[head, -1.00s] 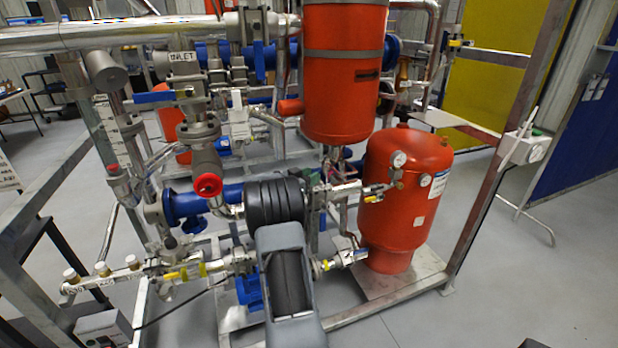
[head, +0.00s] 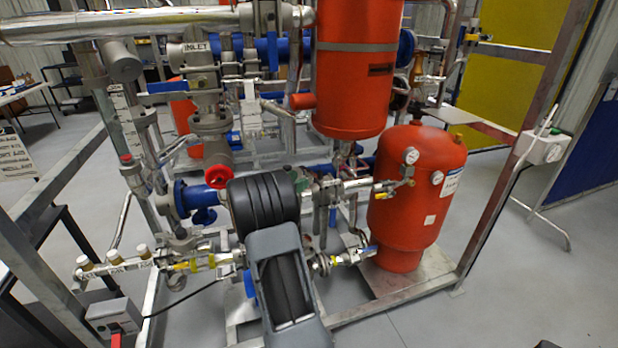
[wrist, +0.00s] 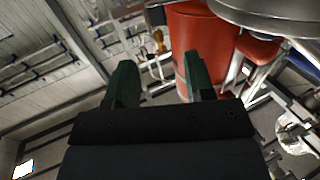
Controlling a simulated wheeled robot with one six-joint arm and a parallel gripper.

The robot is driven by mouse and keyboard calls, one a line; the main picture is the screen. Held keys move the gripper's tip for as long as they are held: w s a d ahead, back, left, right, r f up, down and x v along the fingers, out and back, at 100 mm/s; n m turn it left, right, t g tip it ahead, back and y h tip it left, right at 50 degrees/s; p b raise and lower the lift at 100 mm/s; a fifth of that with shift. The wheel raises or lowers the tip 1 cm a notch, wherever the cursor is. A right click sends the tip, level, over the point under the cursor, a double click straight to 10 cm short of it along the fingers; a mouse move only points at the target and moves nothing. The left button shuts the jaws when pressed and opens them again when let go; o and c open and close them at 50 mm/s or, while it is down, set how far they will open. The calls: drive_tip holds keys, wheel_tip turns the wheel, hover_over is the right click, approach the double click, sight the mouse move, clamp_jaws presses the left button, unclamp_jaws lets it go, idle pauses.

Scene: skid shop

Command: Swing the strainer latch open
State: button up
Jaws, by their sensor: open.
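A grey pipe fitting with a short branch (head: 212,145) stands below the INLET label in the head view and may be the strainer. A red ring-shaped end or handwheel (head: 219,176) shows at its lower end. I cannot make out a latch on it; any latch is too small or hidden. In the wrist view my gripper (wrist: 160,82) is open, with two dark green fingers apart and nothing between them. In the head view my arm covers the middle, and the fingers are not clearly visible. The gripper appears clear of the fitting.
A red tank (head: 415,200) stands right of my arm, and a larger red cylinder (head: 356,70) hangs behind. Steel frame posts (head: 520,150) flank the skid. A grey box with a red switch (head: 113,315) sits lower left. Floor (head: 480,290) at right is clear.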

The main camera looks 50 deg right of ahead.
drive_tip(key=shift+v, duration=2)
